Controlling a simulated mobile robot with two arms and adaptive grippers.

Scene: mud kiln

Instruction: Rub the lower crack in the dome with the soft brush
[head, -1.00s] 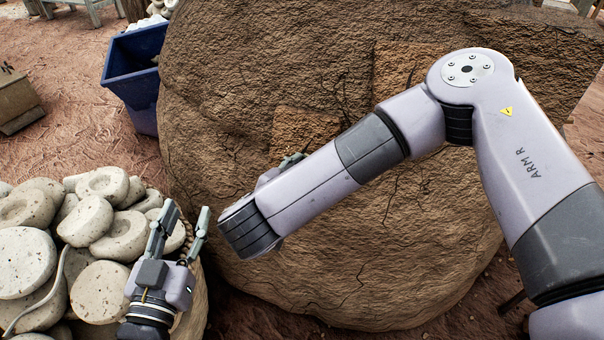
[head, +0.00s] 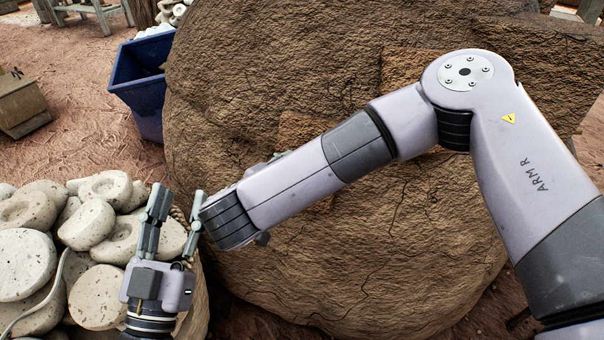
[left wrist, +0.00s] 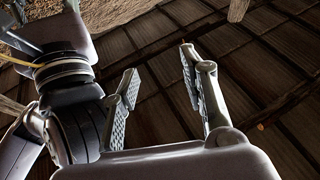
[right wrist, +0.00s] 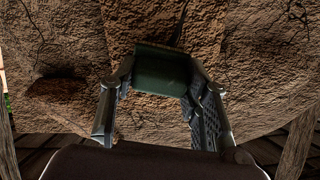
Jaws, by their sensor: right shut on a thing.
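The dome (head: 330,260) is a big brown mud mass with several thin cracks, filling the middle of the head view. My right gripper (right wrist: 160,76) is shut on a dark green block-like thing, seemingly the soft brush (right wrist: 162,66), held in front of the dome wall. A dark crack (right wrist: 181,22) runs just above the brush in the right wrist view; I cannot tell whether it is the lower one or whether the brush touches the wall. In the head view my right arm mostly hides that gripper. My left gripper (head: 178,192) is open and empty, also seen in the left wrist view.
Pale round stones (head: 100,240) are heaped at the lower left, close to my left gripper. A blue bin (head: 140,85) stands behind them, beside the dome. A wooden box (head: 20,105) is at the far left. Reddish bare ground lies between.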

